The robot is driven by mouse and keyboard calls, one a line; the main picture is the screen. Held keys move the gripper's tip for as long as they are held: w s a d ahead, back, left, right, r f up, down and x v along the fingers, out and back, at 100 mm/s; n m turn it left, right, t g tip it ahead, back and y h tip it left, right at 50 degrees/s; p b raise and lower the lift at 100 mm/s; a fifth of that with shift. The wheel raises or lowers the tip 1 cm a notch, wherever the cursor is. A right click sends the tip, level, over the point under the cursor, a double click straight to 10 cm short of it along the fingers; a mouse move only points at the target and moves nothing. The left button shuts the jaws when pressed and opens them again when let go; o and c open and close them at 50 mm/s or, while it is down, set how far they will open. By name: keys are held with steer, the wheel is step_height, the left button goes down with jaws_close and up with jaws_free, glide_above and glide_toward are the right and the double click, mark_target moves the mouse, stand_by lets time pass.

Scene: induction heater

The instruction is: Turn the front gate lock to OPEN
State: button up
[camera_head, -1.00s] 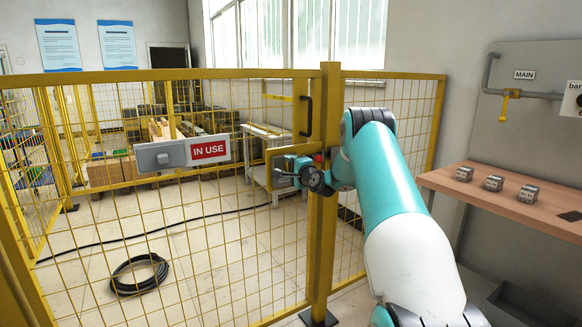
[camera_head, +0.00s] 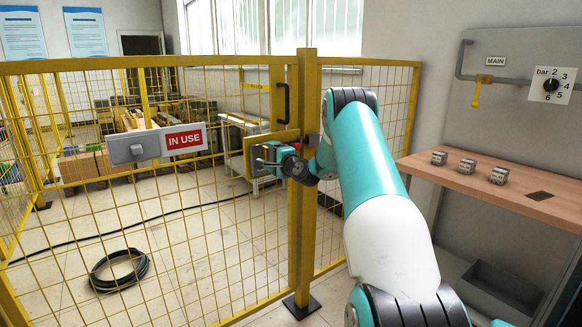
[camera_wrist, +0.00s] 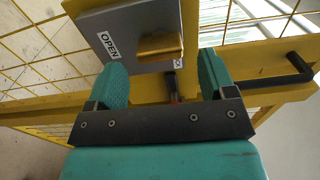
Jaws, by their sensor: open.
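The lock is a grey plate (camera_wrist: 112,22) in the wrist view, with an OPEN label on its left part and a brass-coloured bar knob (camera_wrist: 160,46). A second, small label by the knob's right end is too cut off to read. My gripper (camera_wrist: 163,75) is open and empty, with its teal fingers below the plate, one to each side of the knob. They appear apart from the knob. In the head view my gripper (camera_head: 274,162) is at the yellow gate frame beside the post (camera_head: 304,222), and the lock is mostly hidden there.
The yellow mesh gate carries a grey box (camera_head: 134,146) with a red IN USE sign (camera_head: 185,139) and a black handle (camera_head: 283,103). A wooden bench (camera_head: 470,180) with small grey blocks and a pressure dial (camera_head: 551,85) stand at right. A coiled cable (camera_head: 118,270) lies on the floor.

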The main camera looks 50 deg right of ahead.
steer(key=b+v, duration=0.3)
steer(key=v, duration=1.2)
steer(key=shift+a, duration=0.15)
